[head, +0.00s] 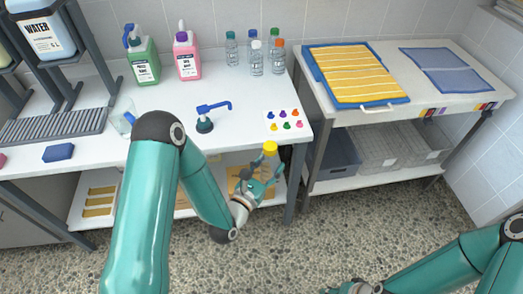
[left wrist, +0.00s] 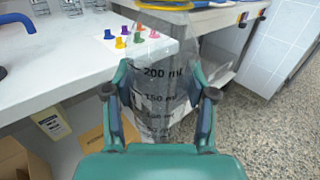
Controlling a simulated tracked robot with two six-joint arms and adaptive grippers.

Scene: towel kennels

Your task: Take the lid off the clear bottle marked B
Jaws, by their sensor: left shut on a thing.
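My left gripper (head: 262,184) is shut on a clear bottle with a yellow lid (head: 270,148) and holds it in the air in front of the bench's right end. In the left wrist view the bottle (left wrist: 160,92) stands between the two fingers (left wrist: 160,105), with dark marks such as 200 ml and 150 ml. I cannot read a letter B on it. The lid sits on the bottle's top. My right gripper (head: 348,288) shows only in part at the bottom edge, and its fingers are unclear.
Several small capped bottles (head: 256,58) stand at the back of the white bench. A clear container (head: 122,116) stands left, partly behind my arm. A towel table (head: 420,102) is at right.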

